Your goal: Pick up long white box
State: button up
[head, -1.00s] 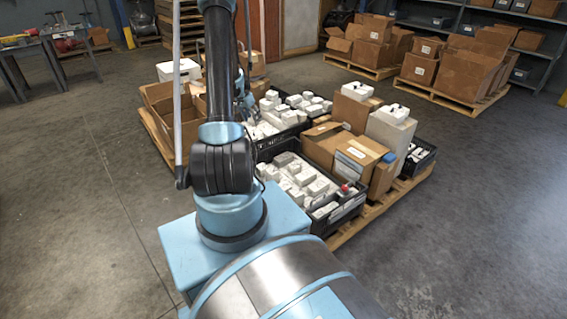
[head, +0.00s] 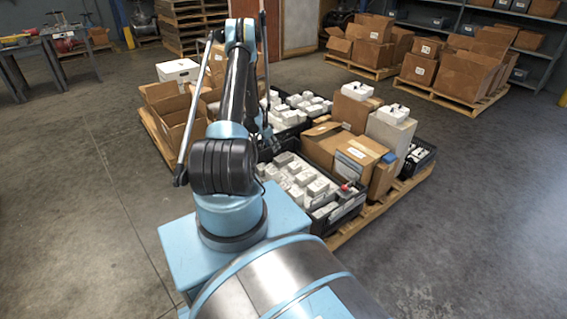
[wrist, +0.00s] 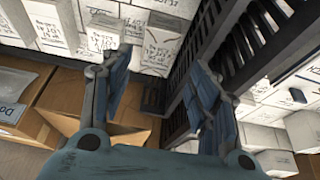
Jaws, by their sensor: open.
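Several white boxes stand packed in two black crates on the pallet, a far crate of boxes (head: 309,105) and a near one (head: 297,181). I cannot tell which is the long white box. My gripper (head: 268,138) is partly hidden by my arm, around the gap between the two crates. In the wrist view my gripper (wrist: 163,72) is open, with nothing between its fingers. Labelled white boxes (wrist: 150,40) lie beyond the left finger, and more white boxes (wrist: 268,138) lie to the right. A slatted black crate wall (wrist: 222,55) runs between them.
Open cardboard boxes (head: 178,120) stand left on the pallet (head: 345,237). Brown cartons (head: 338,150) and a tall white carton (head: 390,133) stand right of the crates. Brown cardboard (wrist: 75,100) lies close to the left finger. Floor around the pallet is clear.

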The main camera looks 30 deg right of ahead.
aim_at(279, 158)
jog(key=shift+x, duration=7.1)
jog(key=c, duration=0.9)
jog(key=shift+c, duration=0.2)
